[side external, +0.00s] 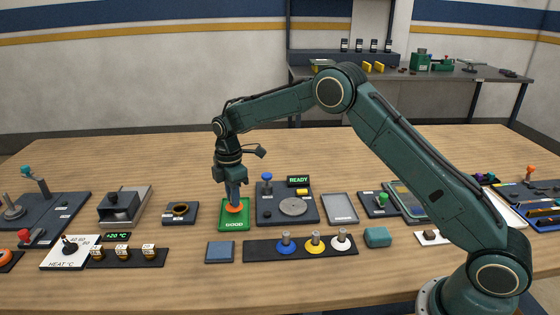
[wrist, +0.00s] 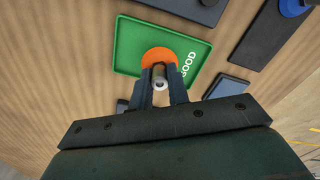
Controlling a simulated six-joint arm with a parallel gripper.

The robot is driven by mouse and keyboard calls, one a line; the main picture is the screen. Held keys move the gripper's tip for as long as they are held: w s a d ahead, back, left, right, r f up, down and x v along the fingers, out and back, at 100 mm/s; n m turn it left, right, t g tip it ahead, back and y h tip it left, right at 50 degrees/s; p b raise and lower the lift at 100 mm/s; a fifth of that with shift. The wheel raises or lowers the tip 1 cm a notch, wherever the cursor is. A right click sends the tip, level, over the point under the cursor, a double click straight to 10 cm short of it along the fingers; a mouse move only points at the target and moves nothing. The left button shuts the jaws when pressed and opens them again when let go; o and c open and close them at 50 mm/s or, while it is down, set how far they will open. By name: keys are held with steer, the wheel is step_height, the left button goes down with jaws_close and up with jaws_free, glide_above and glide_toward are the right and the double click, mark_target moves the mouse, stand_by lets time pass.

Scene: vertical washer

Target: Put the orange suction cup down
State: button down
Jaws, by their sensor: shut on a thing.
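The orange suction cup (side external: 235,207) is at the green tray marked GOOD (side external: 236,226), under my gripper (side external: 234,196). My gripper points straight down and is shut on the cup's metal stem. In the wrist view, the orange disc of the cup (wrist: 157,56) lies over the green tray (wrist: 128,45), near the GOOD lettering. The stem (wrist: 160,83) shows between my two fingers (wrist: 160,90). I cannot tell whether the cup's underside touches the tray floor.
A dark panel with a READY display (side external: 298,181) stands right of the tray. In front, a black rack (side external: 262,247) holds blue, yellow and white suction cups. A small dark blue pad (side external: 220,252) is near the tray's front.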

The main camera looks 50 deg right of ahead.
steer(key=shift+f, duration=1.1)
steer(key=shift+f, duration=0.15)
steer(key=c, duration=1.3)
jaws_free()
steer(key=shift+c, duration=0.2)
step_height(320, 180, up, 12)
steer(key=shift+r, duration=0.15)
